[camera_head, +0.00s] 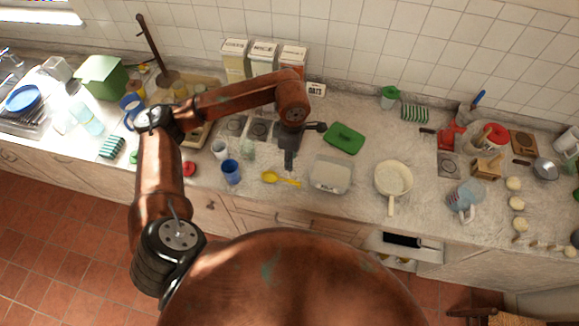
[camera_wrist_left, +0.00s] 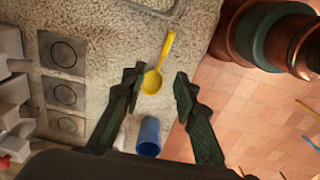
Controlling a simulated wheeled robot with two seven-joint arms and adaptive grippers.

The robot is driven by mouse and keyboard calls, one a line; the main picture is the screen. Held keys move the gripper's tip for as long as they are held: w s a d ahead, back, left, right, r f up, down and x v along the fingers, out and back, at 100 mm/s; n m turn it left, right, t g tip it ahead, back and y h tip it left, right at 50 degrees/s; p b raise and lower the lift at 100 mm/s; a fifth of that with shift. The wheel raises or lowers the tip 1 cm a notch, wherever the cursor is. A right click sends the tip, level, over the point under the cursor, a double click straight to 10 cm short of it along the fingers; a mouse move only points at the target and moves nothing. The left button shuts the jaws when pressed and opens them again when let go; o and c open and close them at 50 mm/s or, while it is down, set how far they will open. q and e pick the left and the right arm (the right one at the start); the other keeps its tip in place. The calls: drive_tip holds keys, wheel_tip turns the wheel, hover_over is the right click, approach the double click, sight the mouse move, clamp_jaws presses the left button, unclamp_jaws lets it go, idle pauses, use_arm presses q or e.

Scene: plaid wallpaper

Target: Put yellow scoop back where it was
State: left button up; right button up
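The yellow scoop (camera_head: 281,179) lies on the stone counter near its front edge in the head view, between a blue cup and a clear container. My left gripper (camera_head: 289,166) is above the counter just behind the scoop. In the left wrist view, the yellow scoop (camera_wrist_left: 156,70) shows beyond and between the fingertips of my left gripper (camera_wrist_left: 157,78). The fingers are spread wide and nothing is between them in their grip. My right gripper is not in either view.
The blue cup (camera_head: 231,171) stands left of the scoop, and the clear container (camera_head: 331,175) stands to its right. A green lid (camera_head: 344,138) lies behind the container. A cream pan (camera_head: 393,182) is farther right.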

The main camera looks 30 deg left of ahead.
use_arm(q)
drive_tip(key=shift+r, duration=1.9)
